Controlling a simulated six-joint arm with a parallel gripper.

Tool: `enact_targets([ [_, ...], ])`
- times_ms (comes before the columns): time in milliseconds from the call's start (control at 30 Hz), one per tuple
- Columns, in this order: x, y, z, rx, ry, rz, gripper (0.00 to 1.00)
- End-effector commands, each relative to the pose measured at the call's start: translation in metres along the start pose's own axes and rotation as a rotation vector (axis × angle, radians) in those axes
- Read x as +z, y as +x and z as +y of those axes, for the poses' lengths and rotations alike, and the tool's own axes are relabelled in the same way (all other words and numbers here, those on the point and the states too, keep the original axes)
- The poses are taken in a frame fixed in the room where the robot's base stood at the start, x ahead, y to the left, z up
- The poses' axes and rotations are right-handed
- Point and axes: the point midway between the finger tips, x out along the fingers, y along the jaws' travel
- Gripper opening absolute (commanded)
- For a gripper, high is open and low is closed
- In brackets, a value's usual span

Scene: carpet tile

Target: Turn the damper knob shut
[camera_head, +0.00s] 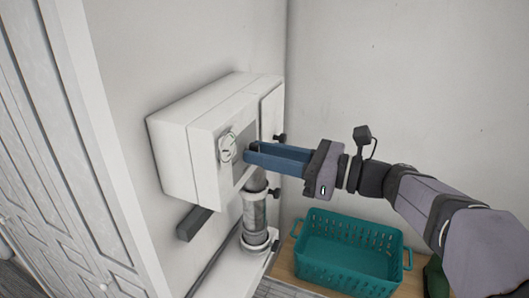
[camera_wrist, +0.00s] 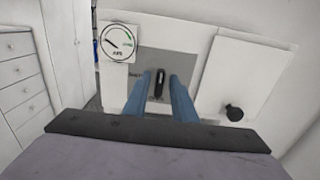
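The damper knob (camera_wrist: 159,84) is a small dark upright bar on a grey plate on the front of a white wall box (camera_head: 175,150). In the wrist view it sits between the two blue fingers of my gripper (camera_wrist: 160,80). The fingers stand apart, with a narrow gap visible on each side of the knob; I see no clear contact. In the head view my gripper (camera_head: 250,154) reaches the plate from the right, and its fingers mostly hide the knob. Lettering on the plate is partly covered and too small to read fully.
A round gauge (camera_wrist: 118,42) is at the plate's upper left. A white door panel (camera_wrist: 240,75) with a black knob (camera_wrist: 234,113) is to the right. Below the box are a clear cylinder (camera_head: 254,212) and a teal basket (camera_head: 348,262). A grey bar (camera_head: 194,223) juts out under the box.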

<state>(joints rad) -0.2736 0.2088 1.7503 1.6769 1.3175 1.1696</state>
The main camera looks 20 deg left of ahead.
Motion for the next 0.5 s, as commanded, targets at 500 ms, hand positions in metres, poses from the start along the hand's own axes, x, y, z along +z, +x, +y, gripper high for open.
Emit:
enact_targets([
  [500,-0.0018,-0.0003,0.0003,0.000,-0.042,0.000,0.00],
])
